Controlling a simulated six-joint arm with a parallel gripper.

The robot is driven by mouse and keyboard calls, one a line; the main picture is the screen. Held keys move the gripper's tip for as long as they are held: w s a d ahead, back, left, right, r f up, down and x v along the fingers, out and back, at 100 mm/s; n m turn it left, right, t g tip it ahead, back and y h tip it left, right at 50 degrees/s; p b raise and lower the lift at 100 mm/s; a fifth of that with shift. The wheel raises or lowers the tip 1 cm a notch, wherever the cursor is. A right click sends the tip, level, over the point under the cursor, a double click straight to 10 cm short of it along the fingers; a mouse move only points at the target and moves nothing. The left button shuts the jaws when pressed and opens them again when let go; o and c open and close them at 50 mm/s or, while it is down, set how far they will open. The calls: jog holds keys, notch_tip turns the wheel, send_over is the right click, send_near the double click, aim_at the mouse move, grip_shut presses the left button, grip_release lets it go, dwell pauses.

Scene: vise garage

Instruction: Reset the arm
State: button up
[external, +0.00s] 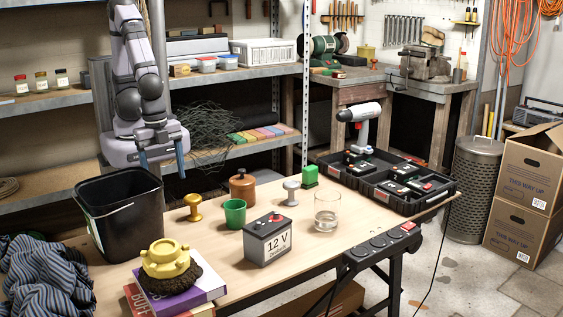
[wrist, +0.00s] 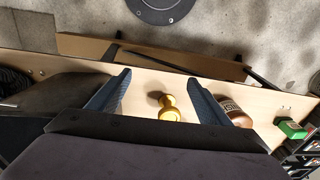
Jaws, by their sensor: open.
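My gripper (external: 161,163) hangs above the back left of the workbench, near the black bucket (external: 122,214). Its two blue fingers are apart with nothing between them. In the wrist view my gripper (wrist: 160,88) is also open, and a yellow knobbed stamp (wrist: 170,106) shows on the table below, beyond the fingers. In the external view the yellow stamp (external: 193,207) stands upright on the table, right of the bucket. My arm reaches down in front of the shelving.
On the table (external: 205,260) are a green cup (external: 235,213), a brown jar (external: 242,187), a 12 V battery (external: 268,240), a glass (external: 327,212) and a black tray (external: 440,202) holding a drill (external: 363,125). Books (external: 185,290) with a yellow-topped item lie in front. Shelves (external: 235,75) stand behind.

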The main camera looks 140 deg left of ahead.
notch_tip(320, 180, up, 12)
jog(key=s+d+p, duration=0.1)
jog(key=d+p, duration=0.1)
jog(key=p, duration=1)
jog(key=shift+p, duration=0.4)
